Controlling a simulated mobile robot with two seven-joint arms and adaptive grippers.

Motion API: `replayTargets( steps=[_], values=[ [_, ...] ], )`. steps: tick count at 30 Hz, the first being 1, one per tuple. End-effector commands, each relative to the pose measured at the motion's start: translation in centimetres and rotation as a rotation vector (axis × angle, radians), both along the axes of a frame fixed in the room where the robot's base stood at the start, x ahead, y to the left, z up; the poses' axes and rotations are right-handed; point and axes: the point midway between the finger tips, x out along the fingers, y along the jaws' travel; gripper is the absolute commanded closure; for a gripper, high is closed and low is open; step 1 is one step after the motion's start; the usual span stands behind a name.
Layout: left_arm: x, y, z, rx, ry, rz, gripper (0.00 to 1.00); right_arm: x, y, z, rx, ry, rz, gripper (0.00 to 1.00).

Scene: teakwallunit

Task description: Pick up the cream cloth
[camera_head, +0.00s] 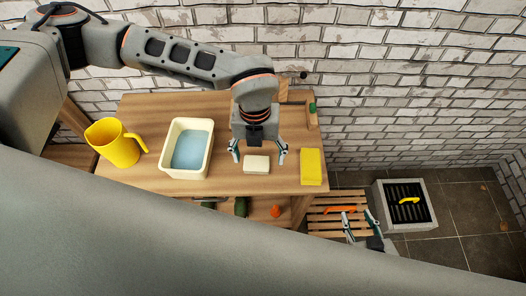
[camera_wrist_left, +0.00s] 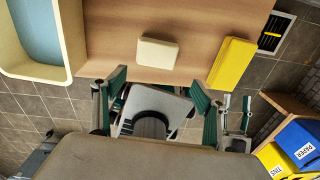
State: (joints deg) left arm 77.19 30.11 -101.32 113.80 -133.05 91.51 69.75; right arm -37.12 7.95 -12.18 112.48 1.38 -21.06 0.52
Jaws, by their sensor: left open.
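The cream cloth (camera_head: 257,164) is a small, flat, folded block lying on the wooden table (camera_head: 225,182) near its front edge. In the left wrist view the cloth (camera_wrist_left: 157,53) lies ahead of the fingers and slightly left of centre. My left gripper (camera_head: 258,155) is open above the cloth, its fingers toward either side of it. Its fingertips (camera_wrist_left: 161,80) show in the left wrist view with nothing between them. My right gripper (camera_head: 359,221) is open and empty, low at the right beside the slatted wooden stand.
A cream basin of water (camera_head: 208,150) stands left of the cloth, a yellow jug (camera_head: 117,145) farther left. A yellow cloth (camera_head: 311,167) lies to the right. A green-ended item (camera_head: 312,108) is behind.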

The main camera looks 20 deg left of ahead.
Motion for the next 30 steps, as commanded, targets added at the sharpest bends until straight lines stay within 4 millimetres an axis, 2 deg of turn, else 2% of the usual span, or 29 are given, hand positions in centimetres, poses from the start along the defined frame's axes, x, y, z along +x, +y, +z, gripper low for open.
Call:
replayTargets(
  steps=[2, 5, 14, 22, 30],
  values=[
    [0.8, 1.0, 0.1, 0.031, -0.025, 0.017, 0.28, 0.0, 0.0, 0.1, 0.000, -0.001, 0.000, 0.60],
    [1.1, 1.4, -0.5, 0.042, -0.033, 0.024, 0.28, 0.0, 0.0, 0.2, 0.000, -0.001, 0.000, 0.60],
    [1.3, 1.3, -3.6, 0.039, -0.031, 0.022, 0.28, -0.1, 0.0, 0.5, 0.000, 0.001, 0.000, 0.60],
    [1.7, 1.3, -7.1, 0.037, -0.030, 0.020, 0.28, -0.1, 0.0, 0.8, -0.001, 0.001, 0.000, 0.60],
    [1.7, 1.4, -7.6, 0.037, -0.031, 0.020, 0.28, -0.1, 0.0, 0.8, -0.001, 0.002, 0.000, 0.60]
  ],
)
